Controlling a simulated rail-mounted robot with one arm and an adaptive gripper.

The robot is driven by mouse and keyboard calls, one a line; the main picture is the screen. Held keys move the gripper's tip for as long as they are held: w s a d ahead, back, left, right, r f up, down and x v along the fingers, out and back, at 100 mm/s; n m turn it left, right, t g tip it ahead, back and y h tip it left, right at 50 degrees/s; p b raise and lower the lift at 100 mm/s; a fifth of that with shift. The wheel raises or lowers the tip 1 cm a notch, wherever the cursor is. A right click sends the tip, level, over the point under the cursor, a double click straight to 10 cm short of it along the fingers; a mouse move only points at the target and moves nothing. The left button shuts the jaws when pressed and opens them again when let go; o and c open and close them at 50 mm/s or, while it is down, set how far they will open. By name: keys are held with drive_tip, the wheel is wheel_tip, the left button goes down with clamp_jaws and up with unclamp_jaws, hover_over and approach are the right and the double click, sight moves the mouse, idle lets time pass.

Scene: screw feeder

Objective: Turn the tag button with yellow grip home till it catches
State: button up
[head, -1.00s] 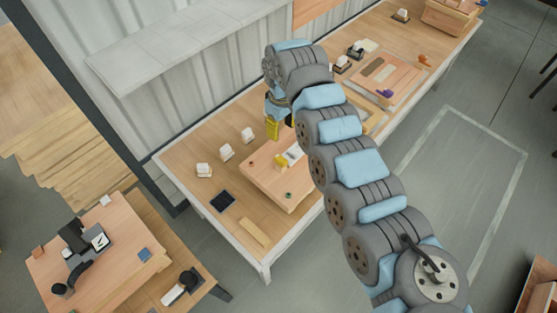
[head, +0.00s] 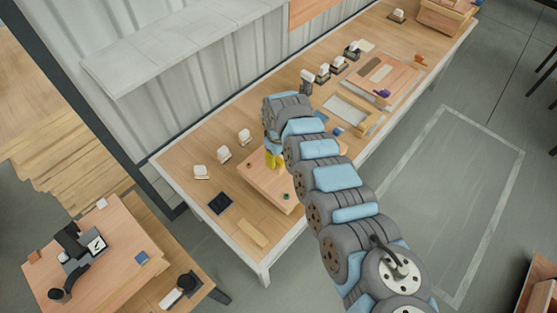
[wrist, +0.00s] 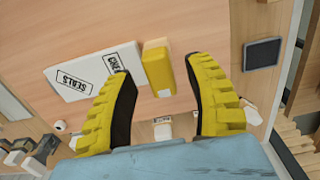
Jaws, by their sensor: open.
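The button's yellow grip (wrist: 158,68) is a small upright block on a wooden board, seen in the wrist view beside a white tag plate (wrist: 85,75) printed "SEALS" and a second, partly covered word. My gripper (wrist: 160,67) is open, with its yellow ribbed fingers pointing at the board. In the wrist view the grip appears between the two fingertips, with a gap on each side. Its height above the grip is hard to tell. In the head view my gripper (head: 273,160) is over the board (head: 260,182) and my arm hides the grip and plate.
A dark square pad (head: 220,203) and a wooden strip (head: 253,234) lie on the bench in front of the board. Several white blocks, one of them here (head: 201,172), stand along the back. A wooden frame tray (head: 352,115) lies further right.

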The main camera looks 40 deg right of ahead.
drive_tip(key=shift+f, duration=0.5)
clamp_jaws()
